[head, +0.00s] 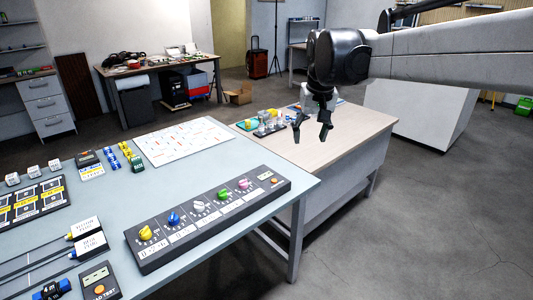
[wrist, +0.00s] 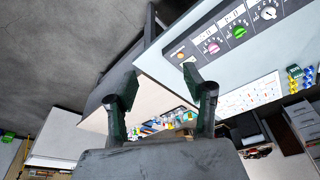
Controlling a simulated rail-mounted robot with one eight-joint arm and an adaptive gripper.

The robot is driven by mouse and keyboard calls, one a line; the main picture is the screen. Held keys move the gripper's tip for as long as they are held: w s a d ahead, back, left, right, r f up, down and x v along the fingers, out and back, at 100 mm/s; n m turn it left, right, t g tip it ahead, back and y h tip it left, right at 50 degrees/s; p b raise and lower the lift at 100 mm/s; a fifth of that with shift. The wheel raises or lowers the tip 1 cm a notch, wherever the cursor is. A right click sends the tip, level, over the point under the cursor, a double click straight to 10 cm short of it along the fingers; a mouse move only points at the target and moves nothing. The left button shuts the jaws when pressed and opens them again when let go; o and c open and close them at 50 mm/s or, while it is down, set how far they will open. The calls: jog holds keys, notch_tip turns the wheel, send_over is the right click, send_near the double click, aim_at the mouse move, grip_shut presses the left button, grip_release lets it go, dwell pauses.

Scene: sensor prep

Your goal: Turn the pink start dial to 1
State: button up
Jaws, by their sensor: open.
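The pink start dial (head: 244,184) is on a long dark control panel (head: 166,254) that lies on the grey-blue table. It is the knob nearest the panel's right end, beside an orange button (head: 274,181). In the wrist view the pink dial (wrist: 214,48) shows at the top, on the panel. Its pointer setting is too small to read. My gripper (head: 311,138) is open and empty, in the air to the right of and beyond the panel, over the wooden table. Its two fingers (wrist: 160,92) stand apart in the wrist view. It touches nothing.
The panel also has green (head: 223,194), white (head: 199,206), blue (head: 173,218) and yellow (head: 146,232) knobs. A white chart (head: 183,142) lies behind it. The wooden table (head: 345,128) holds small colored items. Black and white boxes (head: 88,235) stand left of the panel.

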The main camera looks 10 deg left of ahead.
jog(key=w+a+f+n+g+p, duration=0.15)
jog(key=w+a+f, duration=0.35)
jog(key=w+a, duration=0.6)
jog(key=g+p, duration=0.2)
send_over(243, 181)
notch_tip(243, 181, down, 10)
jog(key=shift+n+t+h, duration=0.25)
jog(key=shift+n+h, duration=0.15)
jog(key=shift+n, duration=0.05)
jog(key=f, duration=1.3)
jog(key=shift+w+f, duration=0.25)
jog(key=shift+w, duration=0.05)
jog(key=shift+c, duration=0.4)
jog(key=c, duration=1)
jog(key=shift+b, duration=0.3)
jog(key=shift+c, duration=0.2)
